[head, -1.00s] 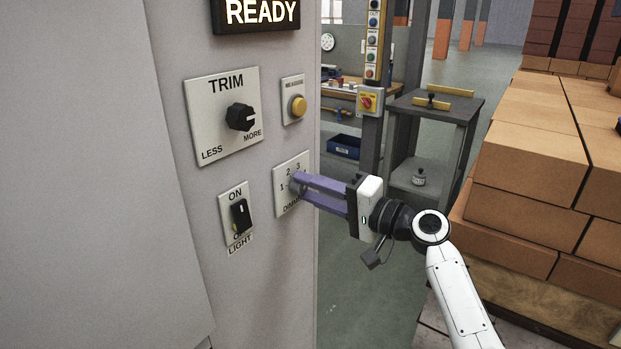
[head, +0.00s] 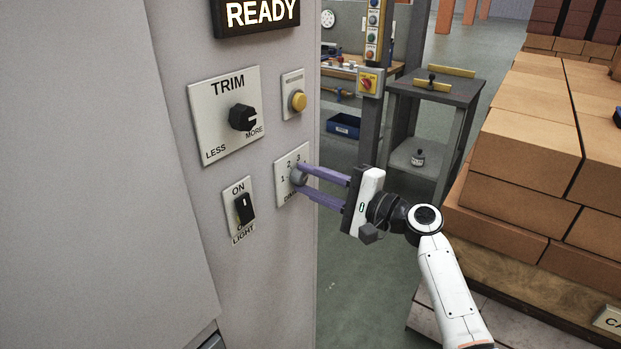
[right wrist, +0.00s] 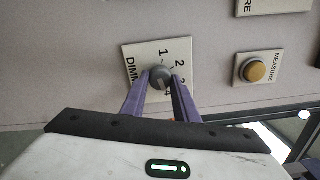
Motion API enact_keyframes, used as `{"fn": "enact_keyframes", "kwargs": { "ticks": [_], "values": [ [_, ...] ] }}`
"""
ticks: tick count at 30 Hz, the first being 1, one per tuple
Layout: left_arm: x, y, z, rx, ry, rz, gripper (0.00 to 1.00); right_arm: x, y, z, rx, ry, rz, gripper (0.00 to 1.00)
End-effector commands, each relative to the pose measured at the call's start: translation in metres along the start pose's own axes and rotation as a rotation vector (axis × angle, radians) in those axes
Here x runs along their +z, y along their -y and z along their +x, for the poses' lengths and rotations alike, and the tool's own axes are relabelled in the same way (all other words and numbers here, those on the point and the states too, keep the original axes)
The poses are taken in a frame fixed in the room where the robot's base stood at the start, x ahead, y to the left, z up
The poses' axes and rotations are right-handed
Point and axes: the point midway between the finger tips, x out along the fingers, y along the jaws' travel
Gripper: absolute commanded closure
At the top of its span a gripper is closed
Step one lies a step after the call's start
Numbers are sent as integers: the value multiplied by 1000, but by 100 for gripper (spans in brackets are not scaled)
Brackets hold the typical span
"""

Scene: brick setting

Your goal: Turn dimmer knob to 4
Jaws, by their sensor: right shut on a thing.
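The dimmer plate (head: 283,162) is a pale square on the grey cabinet side, with numbers around a round grey knob (head: 298,177). In the right wrist view the knob (right wrist: 160,77) shows a pale line across its face; I cannot tell for sure which number it points to. The numbers 1 to 4 are visible there, the 4 partly covered by a finger. My right gripper (head: 302,179) reaches in from the right with its purple fingers, shut on the knob, one finger on each side. The left gripper is not in view.
Above the dimmer are a TRIM knob (head: 242,118) and a yellow MEASURE button (head: 298,101). A LIGHT switch (head: 244,208) is at lower left. Stacked bricks (head: 520,160) stand on the right and a grey cart (head: 432,130) behind. Open floor lies between cabinet and bricks.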

Motion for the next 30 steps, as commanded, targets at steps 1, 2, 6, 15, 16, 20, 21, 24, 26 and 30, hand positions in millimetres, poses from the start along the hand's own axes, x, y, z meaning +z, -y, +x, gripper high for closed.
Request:
{"fn": "enact_keyframes", "kwargs": {
  "ticks": [1, 2, 6, 15, 16, 20, 21, 24, 26, 30],
  "values": [
    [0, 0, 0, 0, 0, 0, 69, 1, -5, 0, 7, 5, 8, 95],
    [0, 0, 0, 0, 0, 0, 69, 1, -5, 0, 7, 5, 9, 95],
    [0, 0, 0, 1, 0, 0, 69, 1, -5, 0, 7, 5, 9, 95],
    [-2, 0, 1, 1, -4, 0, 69, 1, -3, 0, 5, 4, 6, 54],
    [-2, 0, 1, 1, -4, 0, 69, 1, -3, 0, 4, 3, 6, 54],
    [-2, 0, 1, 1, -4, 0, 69, 1, -2, 0, 2, 2, 4, 54],
    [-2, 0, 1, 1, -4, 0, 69, 0, -2, 0, 2, 2, 4, 54],
    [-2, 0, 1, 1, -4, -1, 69, 0, -2, -4, 1, 1, 3, 54],
    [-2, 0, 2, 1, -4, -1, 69, 0, -2, -10, 1, 0, 2, 54],
    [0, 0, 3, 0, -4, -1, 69, -1, -3, -34, 2, -2, 2, 54]
  ]
}}
